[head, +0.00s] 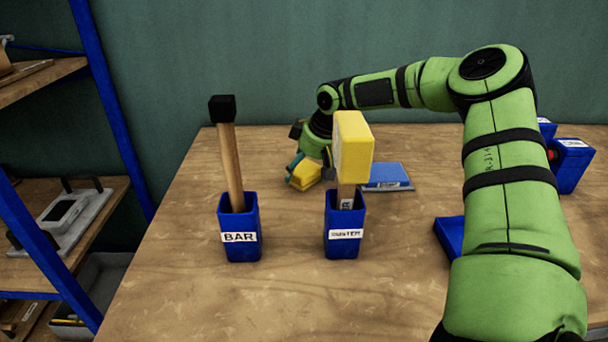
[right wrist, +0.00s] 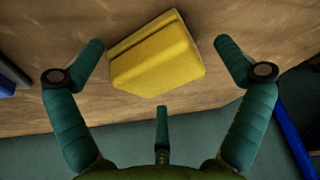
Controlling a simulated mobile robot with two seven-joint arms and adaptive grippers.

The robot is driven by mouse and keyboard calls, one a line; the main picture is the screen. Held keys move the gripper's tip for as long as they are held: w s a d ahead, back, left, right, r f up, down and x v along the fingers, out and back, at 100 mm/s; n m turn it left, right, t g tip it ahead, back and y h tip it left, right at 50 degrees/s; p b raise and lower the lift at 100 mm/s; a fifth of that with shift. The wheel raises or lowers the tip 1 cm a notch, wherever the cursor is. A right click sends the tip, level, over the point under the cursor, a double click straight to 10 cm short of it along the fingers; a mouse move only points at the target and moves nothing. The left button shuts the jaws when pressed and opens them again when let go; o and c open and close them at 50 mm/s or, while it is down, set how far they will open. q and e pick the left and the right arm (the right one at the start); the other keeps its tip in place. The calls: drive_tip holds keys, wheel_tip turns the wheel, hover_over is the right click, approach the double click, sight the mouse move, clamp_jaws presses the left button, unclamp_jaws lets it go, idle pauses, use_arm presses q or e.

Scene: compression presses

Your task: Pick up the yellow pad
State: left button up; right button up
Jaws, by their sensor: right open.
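The yellow pad (head: 306,176) is a small block with a rounded top, low at the table behind and between the two blue holders. In the right wrist view the yellow pad (right wrist: 158,58) lies between the spread fingers, nearer the far side of them. My right gripper (head: 309,163) is open around or just above the pad; its teal fingers (right wrist: 160,65) show no clear contact. In the head view the pad is partly hidden by a finger. My left gripper is not in view.
A blue holder labelled BAR (head: 240,217) holds a black-headed wooden handle (head: 229,150). Another blue holder (head: 344,215) holds a large yellow-headed tool (head: 353,145), close in front of my right gripper. A blue plate (head: 389,176) lies to the right. The table's front left is clear.

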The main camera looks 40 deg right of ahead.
drive_tip(key=c, duration=0.9)
